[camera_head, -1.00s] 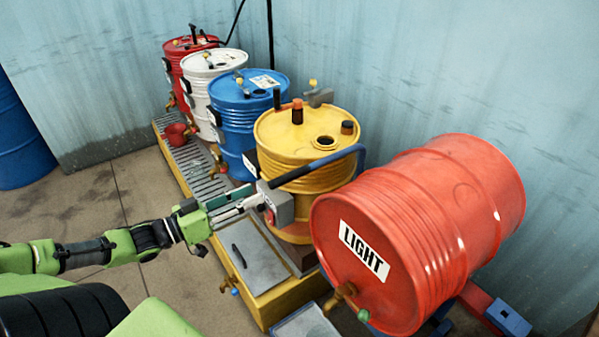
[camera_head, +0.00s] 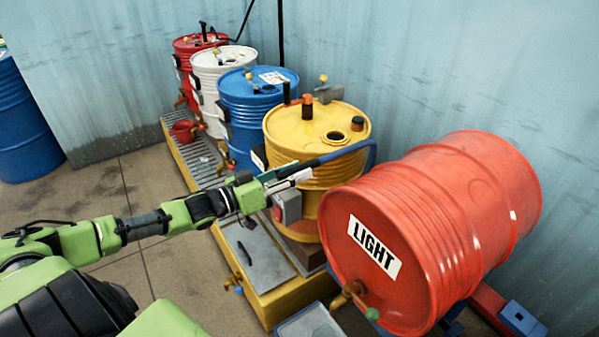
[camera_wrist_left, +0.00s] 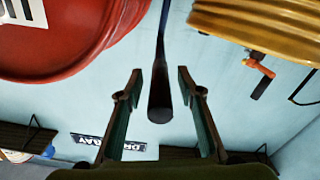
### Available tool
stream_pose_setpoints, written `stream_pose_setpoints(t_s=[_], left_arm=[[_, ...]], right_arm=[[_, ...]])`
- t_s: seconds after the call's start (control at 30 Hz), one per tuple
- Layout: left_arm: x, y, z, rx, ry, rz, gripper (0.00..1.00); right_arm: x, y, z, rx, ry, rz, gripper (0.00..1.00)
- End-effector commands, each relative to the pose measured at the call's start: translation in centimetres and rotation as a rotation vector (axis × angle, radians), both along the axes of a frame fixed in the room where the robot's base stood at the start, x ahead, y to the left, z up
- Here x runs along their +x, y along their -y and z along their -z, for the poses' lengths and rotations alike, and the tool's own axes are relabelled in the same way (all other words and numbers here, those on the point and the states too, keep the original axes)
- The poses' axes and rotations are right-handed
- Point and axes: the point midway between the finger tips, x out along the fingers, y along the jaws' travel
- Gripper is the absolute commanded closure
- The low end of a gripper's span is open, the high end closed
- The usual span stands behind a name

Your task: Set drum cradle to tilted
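The red drum (camera_head: 440,225) marked LIGHT lies on its side at the right, tap facing the front. It rests on the drum cradle, whose blue and red base (camera_head: 522,318) shows at the lower right. A lever with a dark grip (camera_head: 330,155) and a blue bend reaches left from behind the drum. My left gripper (camera_head: 300,178) is beside the grip. In the left wrist view its two fingers (camera_wrist_left: 158,72) are spread, with the grip's dark end (camera_wrist_left: 160,105) seen between them; contact is not visible. My right gripper is not in view.
A yellow drum (camera_head: 318,125) stands close behind my left gripper, with a grey box (camera_head: 288,207) beside it. Blue, white and red drums stand in a row beyond, along a yellow-edged grated platform (camera_head: 190,170). Open floor (camera_head: 140,190) lies to the left.

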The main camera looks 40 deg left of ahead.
Motion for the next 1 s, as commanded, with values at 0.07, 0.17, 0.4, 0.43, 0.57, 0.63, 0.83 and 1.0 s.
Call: stream_pose_setpoints(t_s=[0.07, 0.17, 0.4, 0.43, 0.57, 0.63, 0.83, 1.0], left_arm=[[0.6, 0.2, -0.1, -0.001, 0.002, -0.001, 0.66], [1.0, 0.4, -0.1, 0.0, 0.001, -0.001, 0.66], [1.3, 0.5, 0.0, 0.0, -0.001, 0.0, 0.66], [1.3, 0.5, 0.0, 0.0, -0.001, 0.0, 0.66], [1.3, 0.5, 0.0, 0.0, -0.001, 0.0, 0.71], [1.3, 0.5, 0.0, 0.0, -0.001, 0.0, 0.89], [1.2, 0.6, 0.0, 0.0, 0.0, 0.0, 1.0], [0.0, 2.0, 1.2, -0.019, 0.02, 0.01, 1.0]], right_arm=[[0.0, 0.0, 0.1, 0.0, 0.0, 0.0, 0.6], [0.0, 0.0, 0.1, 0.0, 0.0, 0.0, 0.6], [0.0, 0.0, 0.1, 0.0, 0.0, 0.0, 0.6], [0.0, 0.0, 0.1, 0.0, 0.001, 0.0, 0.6], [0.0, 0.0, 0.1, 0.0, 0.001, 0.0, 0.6], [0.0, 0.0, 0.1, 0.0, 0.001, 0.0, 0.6], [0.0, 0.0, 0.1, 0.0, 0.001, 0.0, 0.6], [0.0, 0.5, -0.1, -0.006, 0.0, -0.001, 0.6]])
